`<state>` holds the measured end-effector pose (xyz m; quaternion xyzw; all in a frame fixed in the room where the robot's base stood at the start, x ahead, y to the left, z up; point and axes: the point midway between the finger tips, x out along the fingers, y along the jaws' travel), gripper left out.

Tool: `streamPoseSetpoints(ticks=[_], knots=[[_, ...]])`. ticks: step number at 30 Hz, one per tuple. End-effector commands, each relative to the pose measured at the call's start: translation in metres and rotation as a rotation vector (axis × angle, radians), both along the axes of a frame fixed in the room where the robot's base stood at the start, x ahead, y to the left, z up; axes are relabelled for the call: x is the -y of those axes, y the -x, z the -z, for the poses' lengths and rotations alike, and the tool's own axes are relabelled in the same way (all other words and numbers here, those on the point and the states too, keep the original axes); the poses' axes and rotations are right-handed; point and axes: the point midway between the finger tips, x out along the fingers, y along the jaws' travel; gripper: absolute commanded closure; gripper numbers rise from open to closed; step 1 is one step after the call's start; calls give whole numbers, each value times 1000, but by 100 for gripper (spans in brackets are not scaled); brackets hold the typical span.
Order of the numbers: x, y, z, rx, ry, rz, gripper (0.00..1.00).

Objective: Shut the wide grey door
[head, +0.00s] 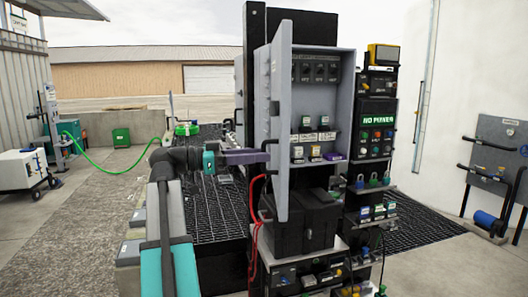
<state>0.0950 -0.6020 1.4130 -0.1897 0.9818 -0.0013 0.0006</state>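The wide grey door (281,95) stands open on the left side of a tall grey cabinet (346,85). It is swung out toward me and seen at a steep angle. A dark bar handle (271,160) is on its left-hand face. My gripper (262,156) reaches in from the left, its purple-grey end beside that face, close to the handle. I cannot tell whether it touches the door or handle, or whether its fingers are open or shut. The cabinet's shelves, with switches and small labelled blocks, show to the right of the door.
A black case (310,222) sits on a shelf just right of the door's lower part. A rack of panels and padlocks (376,125) stands right of the cabinet.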

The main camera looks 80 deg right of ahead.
Motion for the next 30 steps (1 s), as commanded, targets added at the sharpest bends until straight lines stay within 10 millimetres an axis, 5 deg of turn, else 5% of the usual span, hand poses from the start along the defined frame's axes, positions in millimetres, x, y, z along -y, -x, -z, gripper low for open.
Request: streamPoseSetpoints(ticks=[6, 18, 23, 30], knots=[[6, 17, -1, 0, 1, 1, 71], [8, 20, 0, 0, 1, -1, 71], [8, 20, 0, 0, 0, 0, 98], [8, 21, 0, 0, 0, 0, 100]])
